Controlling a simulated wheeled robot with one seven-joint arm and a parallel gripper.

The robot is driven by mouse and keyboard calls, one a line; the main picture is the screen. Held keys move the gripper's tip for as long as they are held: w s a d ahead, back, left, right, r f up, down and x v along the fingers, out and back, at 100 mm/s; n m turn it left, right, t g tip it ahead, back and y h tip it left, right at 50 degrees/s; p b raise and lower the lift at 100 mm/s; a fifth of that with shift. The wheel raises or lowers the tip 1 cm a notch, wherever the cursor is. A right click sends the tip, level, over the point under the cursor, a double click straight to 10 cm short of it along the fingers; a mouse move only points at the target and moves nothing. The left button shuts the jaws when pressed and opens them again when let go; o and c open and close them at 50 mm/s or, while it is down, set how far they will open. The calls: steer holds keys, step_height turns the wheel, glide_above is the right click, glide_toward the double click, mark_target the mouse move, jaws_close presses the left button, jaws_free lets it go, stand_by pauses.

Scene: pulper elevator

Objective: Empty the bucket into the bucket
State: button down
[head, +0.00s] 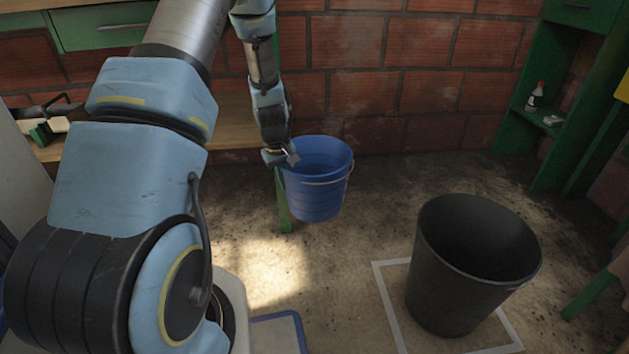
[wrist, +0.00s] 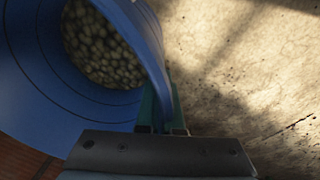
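A blue bucket (head: 318,190) with a metal handle hangs upright in the air, left of the black bucket in the head view. My gripper (head: 282,157) is at its left rim. In the wrist view the gripper's fingers (wrist: 162,120) are closed on the wall of the blue bucket (wrist: 30,85). Many small round, pale brownish pieces (wrist: 100,45) lie inside it. A larger black bucket (head: 450,290) stands on the floor at the right, inside a white outlined square. Its bottom is too dark to see into.
A brick wall runs behind. A wooden bench (head: 225,115) stands at the back left, and green shelving (head: 530,120) with a small bottle (head: 536,97) at the right. Bare floor (head: 375,215) lies between the buckets.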

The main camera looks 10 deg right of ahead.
steer(key=w+a+m, duration=0.1)
steer(key=a+m, duration=0.2)
steer(key=a, duration=1.5)
steer(key=shift+a+r, duration=0.3)
steer(key=shift+r, duration=0.15)
steer(key=shift+f, duration=0.1)
